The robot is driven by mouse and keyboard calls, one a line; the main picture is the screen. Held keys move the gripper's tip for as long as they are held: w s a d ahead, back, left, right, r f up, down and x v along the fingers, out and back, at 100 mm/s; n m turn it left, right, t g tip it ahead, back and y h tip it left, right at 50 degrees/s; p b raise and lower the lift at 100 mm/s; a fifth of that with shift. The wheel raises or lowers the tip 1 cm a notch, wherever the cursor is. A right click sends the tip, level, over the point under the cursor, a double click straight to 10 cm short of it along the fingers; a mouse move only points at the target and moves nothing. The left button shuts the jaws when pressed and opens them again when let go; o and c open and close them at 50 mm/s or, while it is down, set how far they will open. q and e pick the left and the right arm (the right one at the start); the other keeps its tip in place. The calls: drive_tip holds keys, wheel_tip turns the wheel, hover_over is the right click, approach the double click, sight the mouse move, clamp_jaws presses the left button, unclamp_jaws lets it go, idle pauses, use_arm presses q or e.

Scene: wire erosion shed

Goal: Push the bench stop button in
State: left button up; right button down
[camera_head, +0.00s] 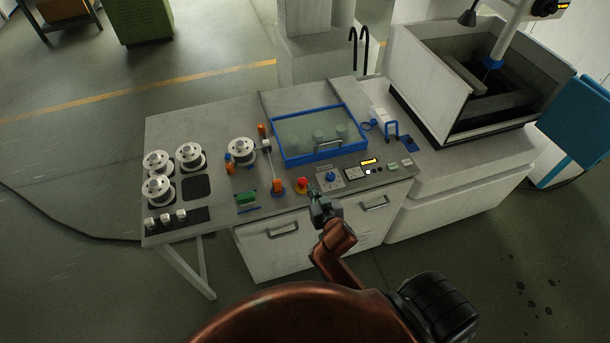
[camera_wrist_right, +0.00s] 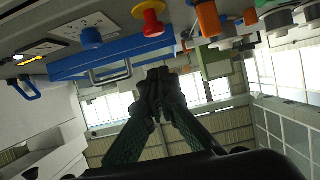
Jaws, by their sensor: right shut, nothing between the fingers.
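The bench stop button is a red mushroom button (camera_head: 302,183) on a yellow base, near the front edge of the bench, left of the panel with the blue knob. In the right wrist view the red button (camera_wrist_right: 149,14) sits at the top, above the gripper in the picture. My right gripper (camera_head: 313,191) is shut and empty, just to the right of the button in the head view. In the wrist view its dark fingertips (camera_wrist_right: 158,76) are together and apart from the button. My left gripper is not in view.
A blue-framed clear lid (camera_head: 279,145) lies behind the button. An orange post (camera_head: 277,186) stands close to its left, with a green block (camera_head: 246,198) beyond. A blue knob (camera_head: 330,176) is to its right. Drawer handles (camera_head: 375,204) project from the bench front.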

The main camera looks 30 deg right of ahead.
drive_tip(key=shift+r, duration=0.85)
drive_tip(key=p, duration=0.1)
hover_over(304, 181)
drive_tip(key=s, duration=0.1)
drive_tip(key=f, duration=0.3)
drive_tip(key=shift+s+a+f, duration=0.15)
drive_tip(key=shift+s+a, duration=0.05)
drive_tip(key=shift+a, duration=0.1)
wheel_tip(304, 181, down, 4)
drive_tip(key=shift+r, duration=0.25)
drive_tip(key=shift+a+f, duration=0.1)
drive_tip(key=shift+f, duration=0.35)
